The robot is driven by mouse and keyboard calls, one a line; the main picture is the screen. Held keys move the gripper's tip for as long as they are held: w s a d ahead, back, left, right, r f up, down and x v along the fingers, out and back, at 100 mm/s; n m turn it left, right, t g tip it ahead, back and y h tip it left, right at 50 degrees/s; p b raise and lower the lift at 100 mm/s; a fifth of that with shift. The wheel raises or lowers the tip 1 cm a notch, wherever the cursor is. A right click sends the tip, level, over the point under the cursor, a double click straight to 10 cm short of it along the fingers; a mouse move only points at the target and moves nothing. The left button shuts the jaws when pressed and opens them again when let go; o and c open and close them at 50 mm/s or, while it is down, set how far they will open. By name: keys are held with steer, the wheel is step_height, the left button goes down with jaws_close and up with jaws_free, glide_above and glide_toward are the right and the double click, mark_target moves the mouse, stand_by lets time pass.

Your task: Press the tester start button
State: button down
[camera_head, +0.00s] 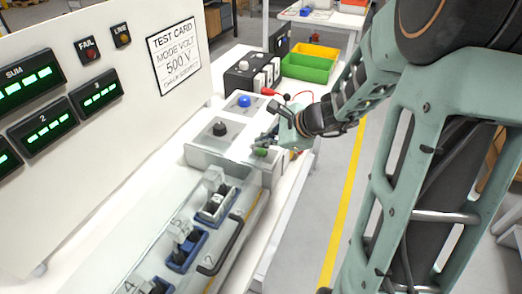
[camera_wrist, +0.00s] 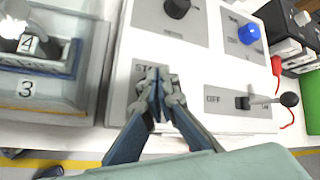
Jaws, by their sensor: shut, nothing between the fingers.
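The tester (camera_head: 205,153) is a white box with grey panels on the bench. In the wrist view a grey panel on the tester (camera_wrist: 190,118) carries a partly covered label starting "STA". My gripper (camera_wrist: 158,78) is shut and empty, its fingertips over that panel beside the label. The start button is hidden behind the fingers there. In the head view a small green button (camera_head: 261,152) shows just below my gripper (camera_head: 268,140). I cannot tell whether the fingertips touch it.
A black knob (camera_wrist: 177,8) and a blue knob (camera_wrist: 249,34) stand beyond the fingers. A lever with a black ball (camera_wrist: 289,99) is to the right, by "OFF". Green and yellow bins (camera_head: 308,68) stand behind.

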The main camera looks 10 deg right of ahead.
steer(key=shift+f, duration=0.15)
steer(key=shift+f+b, duration=0.25)
steer(key=shift+b, duration=0.35)
steer(key=shift+f+b, duration=0.5)
steer(key=shift+b, duration=0.05)
stand_by(0.5)
steer(key=shift+r, duration=0.1)
steer(key=shift+r+p, duration=0.7)
steer(key=shift+r, duration=0.1)
step_height(320, 180, up, 5)
steer(key=p, duration=0.4)
steer(key=shift+r, duration=0.1)
stand_by(0.7)
